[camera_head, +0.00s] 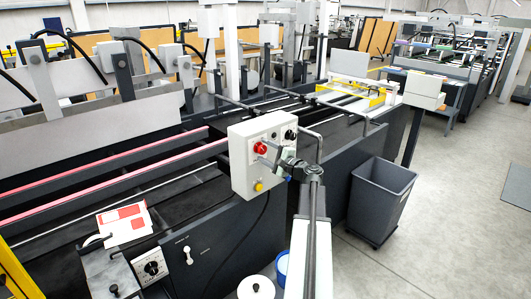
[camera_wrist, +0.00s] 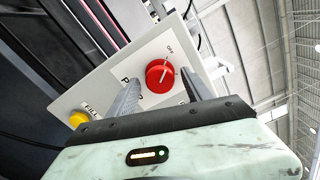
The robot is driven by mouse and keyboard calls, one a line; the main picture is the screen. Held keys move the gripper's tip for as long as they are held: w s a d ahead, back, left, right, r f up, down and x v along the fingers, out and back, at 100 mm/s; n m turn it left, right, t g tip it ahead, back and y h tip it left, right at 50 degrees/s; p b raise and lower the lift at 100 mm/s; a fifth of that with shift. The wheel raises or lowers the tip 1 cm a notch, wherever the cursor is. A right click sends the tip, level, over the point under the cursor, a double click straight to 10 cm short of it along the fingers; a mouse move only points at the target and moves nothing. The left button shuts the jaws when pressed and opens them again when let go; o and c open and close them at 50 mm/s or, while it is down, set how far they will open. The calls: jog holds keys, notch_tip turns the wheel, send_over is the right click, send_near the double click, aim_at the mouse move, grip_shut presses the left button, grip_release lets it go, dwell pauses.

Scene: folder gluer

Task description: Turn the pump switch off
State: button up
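The pump switch is a red round knob (camera_wrist: 160,76) with a white pointer line, on the sloping face of a white control box (camera_head: 238,160). In the wrist view an OFF label stands just above the knob, and the pointer line runs roughly up and down; I cannot tell which end is its tip. The red knob (camera_head: 260,148) also shows in the head view. My gripper (camera_wrist: 160,82) is open, its two fingers to the left and right of the knob, with gaps visible. In the head view my gripper (camera_head: 272,160) is in front of the box.
A yellow button (camera_wrist: 79,119) sits beside the knob, and a black knob (camera_head: 290,135) is on the box's upper right. A grey bin (camera_head: 380,200) stands to the right on open floor. A lower panel (camera_head: 150,265) has another dial.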

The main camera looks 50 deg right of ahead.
jog(key=s, duration=0.7)
jog(key=shift+s+a, duration=0.25)
jog(key=shift+s, duration=0.15)
